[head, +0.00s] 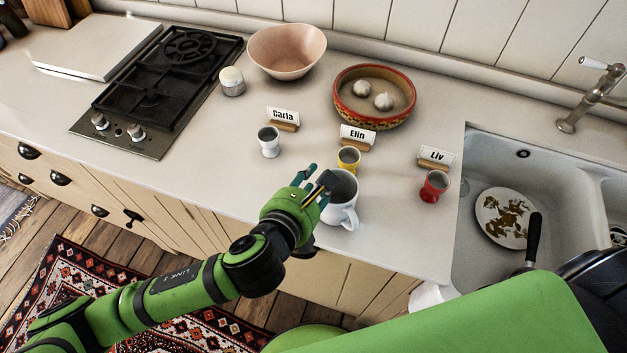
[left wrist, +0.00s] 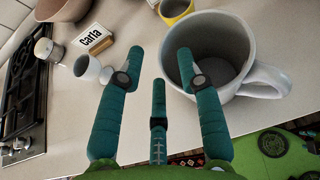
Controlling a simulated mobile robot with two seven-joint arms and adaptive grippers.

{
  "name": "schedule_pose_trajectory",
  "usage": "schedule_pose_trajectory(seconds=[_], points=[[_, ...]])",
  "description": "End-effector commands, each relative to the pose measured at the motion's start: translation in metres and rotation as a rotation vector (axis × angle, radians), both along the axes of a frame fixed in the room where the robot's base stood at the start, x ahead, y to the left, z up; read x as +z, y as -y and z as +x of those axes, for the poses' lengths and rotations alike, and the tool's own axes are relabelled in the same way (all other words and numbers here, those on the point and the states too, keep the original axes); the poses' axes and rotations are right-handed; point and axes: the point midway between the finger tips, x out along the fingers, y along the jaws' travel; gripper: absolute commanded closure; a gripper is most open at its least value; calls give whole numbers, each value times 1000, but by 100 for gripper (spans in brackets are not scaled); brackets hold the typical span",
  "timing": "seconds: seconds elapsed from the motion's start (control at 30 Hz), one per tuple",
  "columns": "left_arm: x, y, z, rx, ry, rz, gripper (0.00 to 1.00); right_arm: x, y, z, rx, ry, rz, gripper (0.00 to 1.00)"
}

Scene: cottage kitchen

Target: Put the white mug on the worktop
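The white mug (head: 345,212) is upright at the front part of the worktop (head: 230,185), with its handle towards the front right. I cannot tell for sure whether its base touches the top. My left gripper (head: 320,182) is at the mug's left rim. In the left wrist view the fingers of my left gripper (left wrist: 158,66) are spread apart. One fingertip overlaps the opening of the mug (left wrist: 232,55), and the others are left of the rim, with a gap around the wall. My right gripper is not in view.
Behind stand a white egg cup (head: 269,142), a yellow cup (head: 348,158) and a red cup (head: 434,186), each with a name card. Further back are a pink bowl (head: 286,50) and a patterned bowl (head: 374,112) with garlic. A hob (head: 160,85) is left, a sink (head: 480,255) right.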

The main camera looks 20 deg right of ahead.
Motion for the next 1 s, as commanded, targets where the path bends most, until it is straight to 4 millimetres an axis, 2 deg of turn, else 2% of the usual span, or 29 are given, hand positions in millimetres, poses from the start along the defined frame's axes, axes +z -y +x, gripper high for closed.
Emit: schedule_pose_trajectory(seconds=[0.27,0.37,0.63,0.77,0.8,1.0], points=[[3,0,0,0,1,-1,64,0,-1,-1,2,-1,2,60],[6,-5,-7,-1,1,0,64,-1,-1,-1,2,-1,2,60],[29,-36,-46,-2,-1,-2,64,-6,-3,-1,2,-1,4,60],[47,-53,-68,-1,-3,0,64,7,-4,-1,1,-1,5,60],[51,-56,-69,4,-4,5,64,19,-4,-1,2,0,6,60],[55,-64,-81,2,-2,2,64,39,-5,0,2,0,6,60]])
